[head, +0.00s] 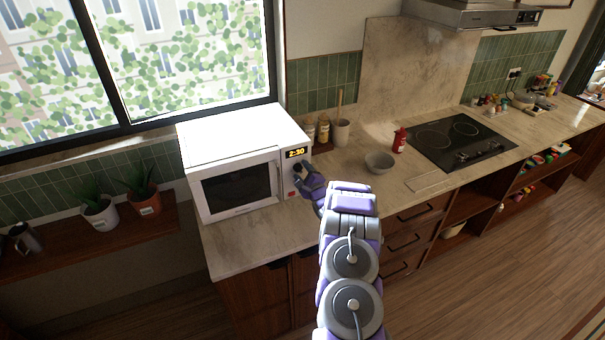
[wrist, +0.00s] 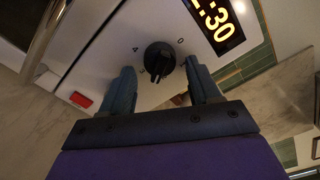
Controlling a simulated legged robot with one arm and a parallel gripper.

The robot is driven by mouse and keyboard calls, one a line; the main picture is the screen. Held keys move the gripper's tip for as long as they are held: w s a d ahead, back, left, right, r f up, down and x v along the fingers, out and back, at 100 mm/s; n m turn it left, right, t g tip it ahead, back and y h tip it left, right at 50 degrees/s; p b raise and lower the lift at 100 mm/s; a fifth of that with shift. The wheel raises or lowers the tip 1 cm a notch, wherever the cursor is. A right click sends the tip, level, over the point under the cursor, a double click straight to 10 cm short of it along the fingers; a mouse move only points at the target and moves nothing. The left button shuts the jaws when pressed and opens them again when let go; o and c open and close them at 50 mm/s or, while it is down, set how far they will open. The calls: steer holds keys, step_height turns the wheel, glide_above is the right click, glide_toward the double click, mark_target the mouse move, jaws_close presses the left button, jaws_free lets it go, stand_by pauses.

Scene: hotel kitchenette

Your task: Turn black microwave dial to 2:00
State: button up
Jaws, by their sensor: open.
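The white microwave (head: 240,128) stands on the counter under the window, its door closed. Its display (head: 296,153) reads 2:30 in yellow digits, and part of the display (wrist: 216,20) shows in the wrist view. The black dial (wrist: 160,59) is on the white control panel, with a "4" to its left and a "0" to its upper right. My gripper (wrist: 158,85) is open, with one finger on each side of the dial; I cannot tell whether either finger touches it. In the head view my gripper (head: 306,178) is at the panel and hides much of the dial.
A red button (wrist: 81,99) is below and left of the dial. The door handle (head: 279,180) is left of the panel. A grey bowl (head: 379,162), a red bottle (head: 400,140) and a utensil cup (head: 341,132) stand right of the microwave. Potted plants (head: 101,212) are on the left shelf.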

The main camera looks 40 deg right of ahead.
steer(key=shift+a+r, duration=0.1)
steer(key=shift+a, duration=0.1)
steer(key=shift+s+a, duration=0.2)
steer(key=shift+s, duration=0.1)
steer(key=v, duration=1.6)
steer(key=shift+s+d, duration=0.25)
steer(key=shift+s, duration=0.1)
steer(key=w+d+n+b, duration=0.3)
steer(key=w+n+b, duration=0.9)
steer(key=w+n, duration=0.5)
steer(key=n, duration=0.7)
steer(key=shift+d, duration=0.15)
